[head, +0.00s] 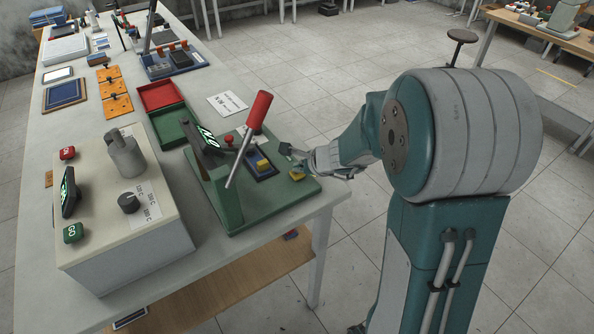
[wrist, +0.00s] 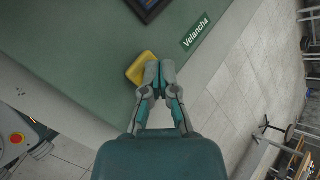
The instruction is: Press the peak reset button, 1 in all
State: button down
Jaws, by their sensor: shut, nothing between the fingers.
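A yellow square button (head: 297,176) sits at the right corner of the green press base (head: 240,222); I take it for the peak reset button, though no label on it is readable. It also shows in the wrist view (wrist: 140,68), partly covered by my fingers. My gripper (head: 291,157) is shut and empty, at the button's edge; in the wrist view its fingertips (wrist: 160,66) lie just right of the yellow face. I cannot tell whether they touch it. The press has a red-handled lever (head: 258,112) and a tilted display (head: 207,138) with green digits.
A blue pad with a yellow block (head: 263,165) lies on the press base. Left stands a grey box with a knob (head: 129,203) and a GO button (head: 73,233). Red and green trays (head: 160,95) lie behind.

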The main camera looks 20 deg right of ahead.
jog(key=shift+r, duration=0.95)
jog(key=shift+r, duration=2.5)
